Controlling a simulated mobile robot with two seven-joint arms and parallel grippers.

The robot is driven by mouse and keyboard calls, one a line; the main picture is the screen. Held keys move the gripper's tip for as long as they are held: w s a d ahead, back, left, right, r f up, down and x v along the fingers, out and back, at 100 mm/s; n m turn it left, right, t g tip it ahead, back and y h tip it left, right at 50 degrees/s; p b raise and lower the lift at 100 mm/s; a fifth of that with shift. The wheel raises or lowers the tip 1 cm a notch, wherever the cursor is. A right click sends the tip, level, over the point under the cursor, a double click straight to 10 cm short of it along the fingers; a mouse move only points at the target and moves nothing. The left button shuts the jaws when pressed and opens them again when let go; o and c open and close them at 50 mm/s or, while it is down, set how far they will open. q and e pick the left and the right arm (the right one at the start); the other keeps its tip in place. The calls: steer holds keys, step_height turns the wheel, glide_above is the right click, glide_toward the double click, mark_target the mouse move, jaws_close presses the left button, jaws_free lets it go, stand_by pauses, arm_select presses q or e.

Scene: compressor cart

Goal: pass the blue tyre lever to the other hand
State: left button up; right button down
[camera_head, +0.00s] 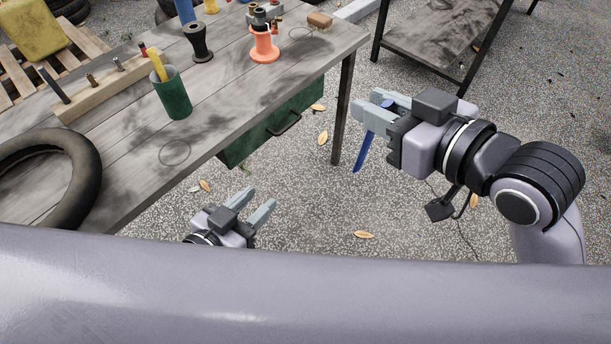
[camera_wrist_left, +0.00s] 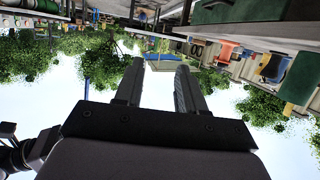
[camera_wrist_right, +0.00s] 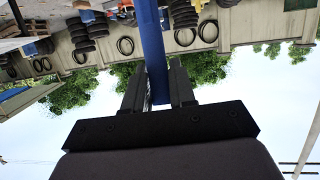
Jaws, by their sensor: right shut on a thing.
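The blue tyre lever (camera_head: 364,150) is held in my right gripper (camera_head: 372,112), off the table's right end, in the head view. Its long end hangs down below the fingers. In the right wrist view the lever (camera_wrist_right: 153,45) runs between the two fingers. My left gripper (camera_head: 252,203) is lower and to the left, beside the table's front edge, with its fingers apart and nothing between them. The left wrist view shows the same empty gap between the fingers (camera_wrist_left: 160,85). A thin blue strip shows left of them there; I cannot tell if it is the lever.
The wooden table (camera_head: 135,165) holds a green cup (camera_head: 172,95), an orange stand (camera_head: 264,48), a wooden block rack (camera_head: 100,88) and a black tyre (camera_head: 82,185). A green drawer (camera_head: 265,130) hangs under its edge. A second table (camera_head: 440,40) stands behind. Open ground lies between the grippers.

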arm_select(q)
steer(key=d+r+m+h, duration=0.3)
steer(key=d+r+h, duration=0.15)
steer(key=r, duration=0.35)
steer(key=m+g+h, duration=0.1)
steer(key=m+h, duration=0.1)
steer(key=h, duration=0.1)
glide_toward(363, 149)
steer(key=shift+y, duration=0.25)
steer(key=x, duration=1.1)
steer(key=shift+w+d+r, duration=0.1)
steer(key=shift+d+r, duration=0.05)
steer(key=shift+d, duration=0.05)
jaws_close()
arm_select(e)
steer(key=c, duration=0.8)
jaws_free()
steer(key=shift+c, duration=0.2)
